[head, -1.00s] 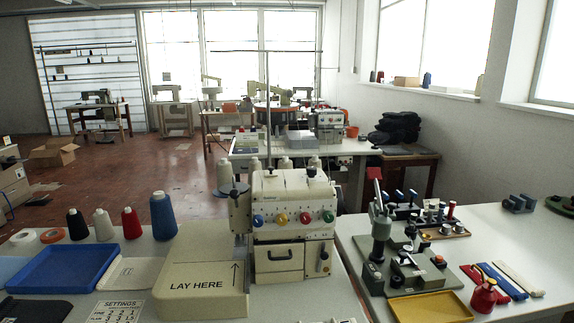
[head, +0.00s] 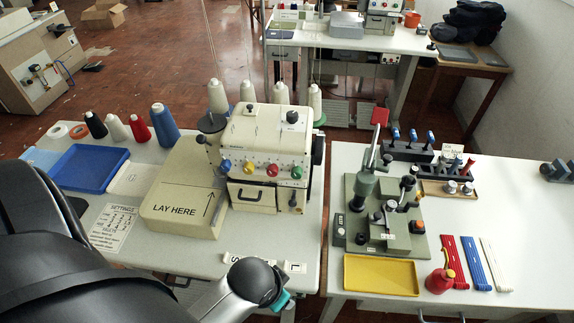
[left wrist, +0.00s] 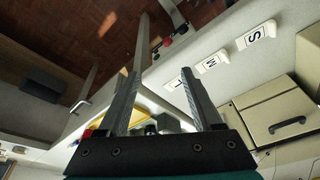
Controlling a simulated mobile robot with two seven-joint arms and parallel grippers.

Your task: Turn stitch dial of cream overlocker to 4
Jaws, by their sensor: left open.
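The cream overlocker (head: 268,130) stands on the white table behind the "LAY HERE" block. Its front carries blue (head: 225,165), yellow (head: 247,168), red (head: 271,170) and green (head: 296,172) dials; I cannot tell which is the stitch dial or read any setting. In the left wrist view, the overlocker's drawer front with a dark handle (left wrist: 288,126) shows at the right. My left gripper (left wrist: 160,73) is open and empty, apart from the machine. In the head view its arm reaches over the table's front edge, fingers hidden. My right gripper is out of view.
White S (left wrist: 255,35), M (left wrist: 211,63) and L tags lie along the table's front edge. A settings card (head: 114,226), blue tray (head: 88,168) and thread cones are at the left. The right table holds a green press base (head: 350,230) and yellow tray (head: 381,275).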

